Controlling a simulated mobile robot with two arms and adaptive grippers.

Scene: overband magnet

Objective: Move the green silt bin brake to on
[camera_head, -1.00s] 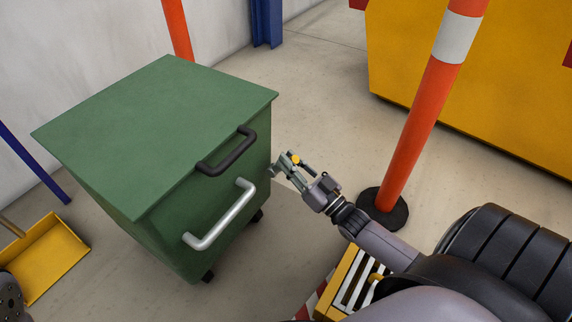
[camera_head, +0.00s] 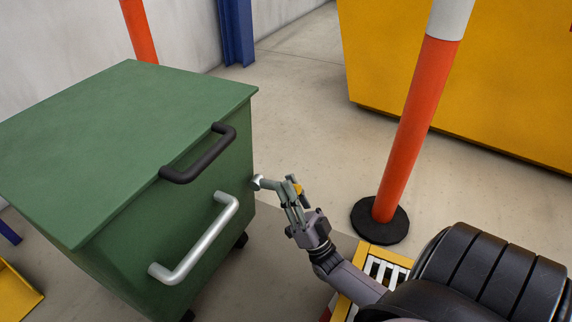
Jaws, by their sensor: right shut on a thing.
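The green silt bin (camera_head: 95,145) stands at the left, lid closed, with a black handle (camera_head: 200,158) and a silver handle (camera_head: 195,243) on its near side. My right gripper (camera_head: 290,193) is shut on the lever's outer end, just right of the bin. Its fingers partly hide the lever. The brake's marking cannot be read. My left gripper is not in view.
An orange and white post (camera_head: 412,125) on a black round base (camera_head: 380,220) stands right of my gripper. A yellow container (camera_head: 480,80) is behind it. A yellow scoop (camera_head: 15,295) is at lower left.

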